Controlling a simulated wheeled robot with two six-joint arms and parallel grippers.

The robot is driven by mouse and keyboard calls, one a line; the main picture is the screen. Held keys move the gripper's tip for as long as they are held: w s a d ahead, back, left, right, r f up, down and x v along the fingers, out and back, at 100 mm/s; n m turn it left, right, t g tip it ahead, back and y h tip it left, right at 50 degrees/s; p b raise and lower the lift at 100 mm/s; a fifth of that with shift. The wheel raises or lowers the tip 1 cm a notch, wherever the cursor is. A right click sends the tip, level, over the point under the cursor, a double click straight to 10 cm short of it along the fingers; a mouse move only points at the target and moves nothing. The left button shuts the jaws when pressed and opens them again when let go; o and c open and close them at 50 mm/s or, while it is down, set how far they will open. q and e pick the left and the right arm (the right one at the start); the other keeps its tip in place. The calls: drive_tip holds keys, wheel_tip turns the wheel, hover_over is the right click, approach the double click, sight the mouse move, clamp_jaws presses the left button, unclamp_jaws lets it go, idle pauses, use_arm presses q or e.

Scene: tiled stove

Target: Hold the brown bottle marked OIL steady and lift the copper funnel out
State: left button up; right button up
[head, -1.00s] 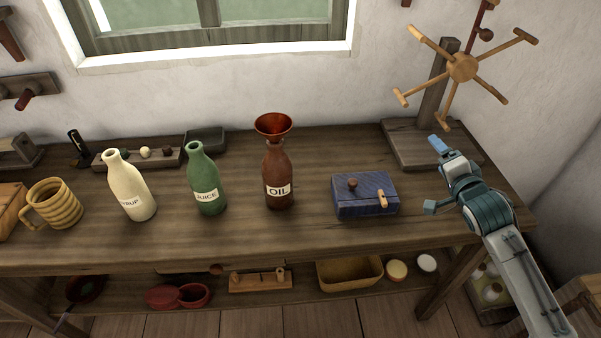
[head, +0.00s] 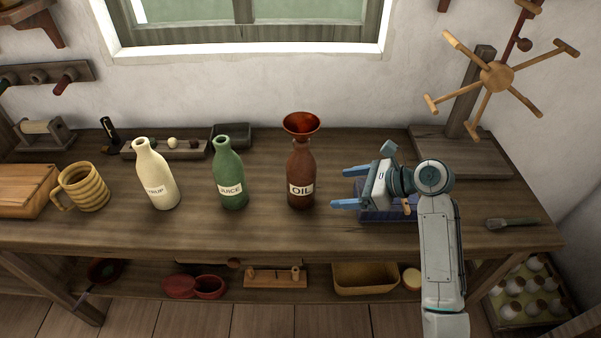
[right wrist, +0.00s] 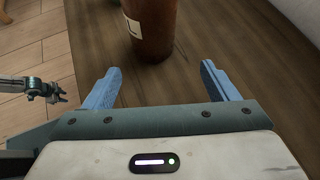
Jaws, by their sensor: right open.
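The brown bottle marked OIL (head: 300,178) stands upright on the workbench. The copper funnel (head: 301,125) sits in its mouth, with the wide cone above the neck. My right gripper (head: 338,188) is open and empty just right of the bottle, its blue fingers pointing left toward it. In the right wrist view the bottle's lower body (right wrist: 152,28) is ahead of the two spread fingers (right wrist: 159,76), apart from them. The funnel is out of that view. My left gripper (right wrist: 57,93) shows small at the left of the right wrist view, over the floor; its fingers are too small to judge.
A green JUICE bottle (head: 230,178) and a cream SYRUP bottle (head: 156,178) stand to the left, with a ribbed mug (head: 84,187) beyond. A blue box (head: 376,212) is partly hidden under my right arm. A spoked wooden stand (head: 480,130) and a brush (head: 512,223) are at the right.

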sight(305, 190)
drive_tip(key=shift+w+a+r+g+y, duration=0.15)
drive_tip(key=shift+a+g+y, duration=0.1)
drive_tip(key=shift+a, duration=0.2)
drive_tip(key=shift+w+a+g+y, duration=0.15)
drive_tip(key=shift+a+g, duration=0.1)
drive_tip(key=shift+a, duration=0.4)
drive_tip(key=shift+x, duration=4.7)
drive_tip(key=shift+c, duration=0.4)
drive_tip(key=c, duration=0.5)
drive_tip(key=shift+c, duration=0.2)
